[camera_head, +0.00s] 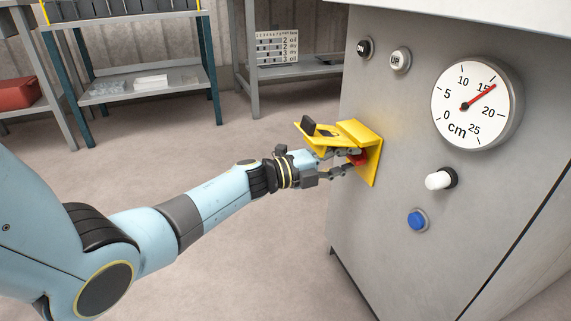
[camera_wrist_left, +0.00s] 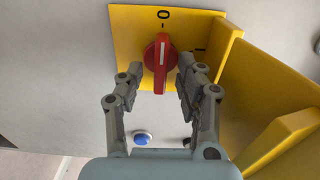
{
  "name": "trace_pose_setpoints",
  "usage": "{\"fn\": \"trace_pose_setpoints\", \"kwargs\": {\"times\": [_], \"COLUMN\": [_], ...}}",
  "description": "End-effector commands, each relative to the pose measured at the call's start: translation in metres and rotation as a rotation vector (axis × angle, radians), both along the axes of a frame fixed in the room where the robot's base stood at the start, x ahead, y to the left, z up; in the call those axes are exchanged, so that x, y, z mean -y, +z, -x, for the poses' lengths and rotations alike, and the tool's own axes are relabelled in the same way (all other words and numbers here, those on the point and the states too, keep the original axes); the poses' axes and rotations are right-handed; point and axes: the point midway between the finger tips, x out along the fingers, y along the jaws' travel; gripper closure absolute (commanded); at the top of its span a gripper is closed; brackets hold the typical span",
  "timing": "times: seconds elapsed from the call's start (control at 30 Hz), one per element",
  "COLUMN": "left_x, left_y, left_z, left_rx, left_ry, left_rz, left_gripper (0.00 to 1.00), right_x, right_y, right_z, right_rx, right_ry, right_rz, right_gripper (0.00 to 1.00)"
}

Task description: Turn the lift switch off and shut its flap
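The lift switch is a red knob (camera_wrist_left: 160,62) on a yellow plate (camera_wrist_left: 125,30). Its white line points up to the 0 mark; a line mark shows to its right. The yellow flap (camera_head: 315,138) stands open, sticking out from the plate above my fingers in the head view; in the wrist view it fills the right side (camera_wrist_left: 265,95). My left gripper (camera_wrist_left: 158,75) is open, one finger on each side of the knob, with small gaps showing. In the head view the gripper (camera_head: 342,162) partly hides the knob. My right gripper is not in view.
The grey machine panel also bears a round cm dial (camera_head: 477,102), a white knob (camera_head: 440,180), a blue button (camera_head: 416,220) and two small round controls near the top, black (camera_head: 366,47) and white (camera_head: 400,60). Shelves (camera_head: 150,75) stand behind. The floor left of the panel is clear.

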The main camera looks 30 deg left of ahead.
Motion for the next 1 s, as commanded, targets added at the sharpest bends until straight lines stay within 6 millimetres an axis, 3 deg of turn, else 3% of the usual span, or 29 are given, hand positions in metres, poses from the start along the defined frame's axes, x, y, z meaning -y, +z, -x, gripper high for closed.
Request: {"fn": "trace_pose_setpoints", "kwargs": {"times": [0.23,0.67,0.73,1.0], "left_x": [0.000,-0.001,-0.014,-0.050], "left_y": [-0.008,-0.018,-0.003,0.001], "left_z": [0.001,0.002,0.016,0.062], "left_rx": [0.081,0.492,0.490,0.490], "left_ry": [0.000,-0.005,-0.003,-0.002], "left_rz": [-0.109,-0.644,-0.636,-0.632], "left_gripper": [0.63,0.63,0.63,0.63], "right_x": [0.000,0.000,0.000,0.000], "right_y": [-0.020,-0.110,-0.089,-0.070], "right_z": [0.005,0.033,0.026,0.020], "right_rx": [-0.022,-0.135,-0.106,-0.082], "right_ry": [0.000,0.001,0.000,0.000], "right_rz": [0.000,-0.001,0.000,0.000], "right_gripper": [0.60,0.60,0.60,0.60]}}
